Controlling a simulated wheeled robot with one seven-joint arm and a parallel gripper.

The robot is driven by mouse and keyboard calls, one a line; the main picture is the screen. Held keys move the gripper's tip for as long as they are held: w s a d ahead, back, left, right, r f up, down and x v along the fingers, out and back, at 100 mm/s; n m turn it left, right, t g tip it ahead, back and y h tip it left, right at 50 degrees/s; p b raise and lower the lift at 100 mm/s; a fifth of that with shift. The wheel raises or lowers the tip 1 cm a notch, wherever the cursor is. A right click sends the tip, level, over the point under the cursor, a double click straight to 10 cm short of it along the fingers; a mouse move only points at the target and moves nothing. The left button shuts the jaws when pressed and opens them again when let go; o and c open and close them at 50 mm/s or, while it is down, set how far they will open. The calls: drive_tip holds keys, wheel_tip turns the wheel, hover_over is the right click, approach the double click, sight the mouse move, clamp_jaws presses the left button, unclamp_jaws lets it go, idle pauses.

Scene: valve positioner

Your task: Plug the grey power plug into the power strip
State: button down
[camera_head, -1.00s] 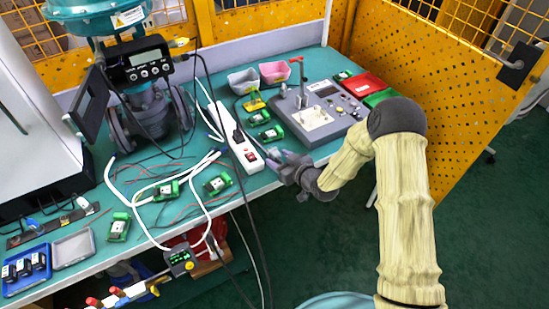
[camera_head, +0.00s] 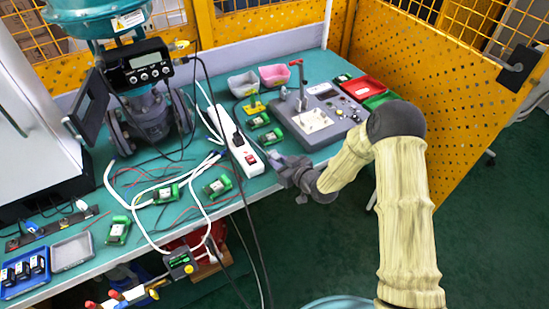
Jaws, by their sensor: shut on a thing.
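The white power strip (camera_head: 226,124) lies lengthwise on the teal bench in the middle of the view. A black plug (camera_head: 237,139) sits in it, and a red switch (camera_head: 250,158) is at its near end. My gripper (camera_head: 273,160) is just right of this near end, by the bench's front edge. It is shut on a small grey thing at its fingertips, which looks like the grey power plug. The plug is too small and too covered by the fingers to show its prongs or tilt. I cannot tell whether it touches the strip.
A grey test box (camera_head: 318,122) with a red-tipped lever stands right of the strip. Green terminal modules (camera_head: 218,187) and white and black cables lie around it. A valve positioner (camera_head: 146,65) stands at the back left. Red and green trays are at the back right.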

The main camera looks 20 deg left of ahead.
sight(278, 158)
drive_tip(key=shift+s+d+r, duration=0.1)
drive_tip(key=shift+s+d+r+p, duration=0.4)
drive_tip(key=shift+d+r, duration=0.15)
drive_tip(key=shift+d, duration=0.15)
drive_tip(key=shift+s+d+r+p, duration=0.25)
drive_tip(key=shift+s+d+r, duration=0.2)
drive_tip(key=shift+d, duration=0.2)
drive_tip(key=shift+s+d+r, duration=0.3)
drive_tip(key=shift+d+r, duration=0.15)
drive_tip(key=shift+d, duration=0.05)
drive_tip(key=shift+s+d+r+p, duration=0.15)
drive_tip(key=shift+d+p, duration=0.1)
drive_tip(key=shift+p, duration=0.05)
drive_tip(key=shift+s+d+r, duration=0.1)
idle(0.5)
drive_tip(key=d+m+t+h+p, duration=0.6)
drive_tip(key=d+m+h, duration=0.5)
drive_tip(key=d, duration=1.9)
drive_tip(key=shift+w+d+f+h, duration=0.3)
drive_tip(key=shift+d+f+h, duration=0.1)
drive_tip(key=shift+h, duration=0.1)
